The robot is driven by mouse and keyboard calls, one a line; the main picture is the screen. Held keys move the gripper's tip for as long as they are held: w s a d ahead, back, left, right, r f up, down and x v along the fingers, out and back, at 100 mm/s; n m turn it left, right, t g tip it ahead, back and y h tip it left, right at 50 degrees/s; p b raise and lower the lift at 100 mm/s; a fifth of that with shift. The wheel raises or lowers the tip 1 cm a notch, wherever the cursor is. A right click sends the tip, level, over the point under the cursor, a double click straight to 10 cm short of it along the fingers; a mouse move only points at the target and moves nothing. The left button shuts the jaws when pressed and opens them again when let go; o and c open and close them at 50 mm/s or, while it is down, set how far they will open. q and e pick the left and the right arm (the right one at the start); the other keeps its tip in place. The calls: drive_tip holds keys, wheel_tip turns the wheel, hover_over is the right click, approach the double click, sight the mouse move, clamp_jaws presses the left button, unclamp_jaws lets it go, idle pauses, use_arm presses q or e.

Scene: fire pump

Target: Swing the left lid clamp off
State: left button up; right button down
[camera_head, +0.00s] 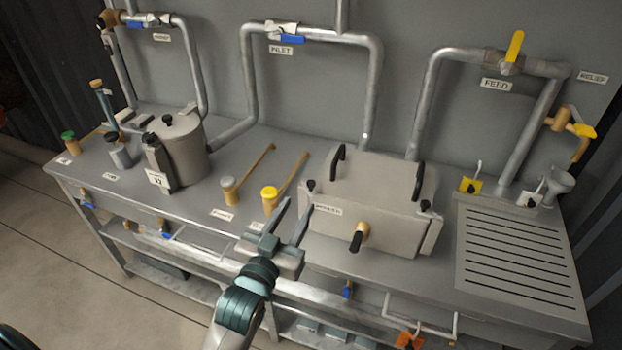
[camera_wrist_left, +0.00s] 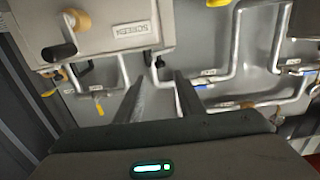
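The grey screen box (camera_head: 375,200) has a lid with two black handles and stands on the bench. The left lid clamp (camera_head: 310,187), a small black-knobbed piece, sits at the lid's front left corner; it also appears in the left wrist view (camera_wrist_left: 160,63), just beyond my fingertips. A similar right clamp (camera_head: 425,205) is at the other front corner. My left gripper (camera_head: 297,204) is open and empty, in front and slightly left of the left clamp, fingers pointing towards it. In the left wrist view its fingers (camera_wrist_left: 160,76) are spread apart. My right gripper is out of view.
A brown-and-black knob (camera_head: 360,236) juts from the box's front. A lidded pot (camera_head: 178,150) stands further left, a slotted drain board (camera_head: 520,255) at right. Pipes run along the wall.

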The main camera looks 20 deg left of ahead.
sight(309, 185)
use_arm(q)
drive_tip(key=w+p, duration=0.2)
drive_tip(key=w, duration=0.6)
drive_tip(key=shift+w+d, duration=0.15)
drive_tip(key=shift+w, duration=0.95)
clamp_jaws()
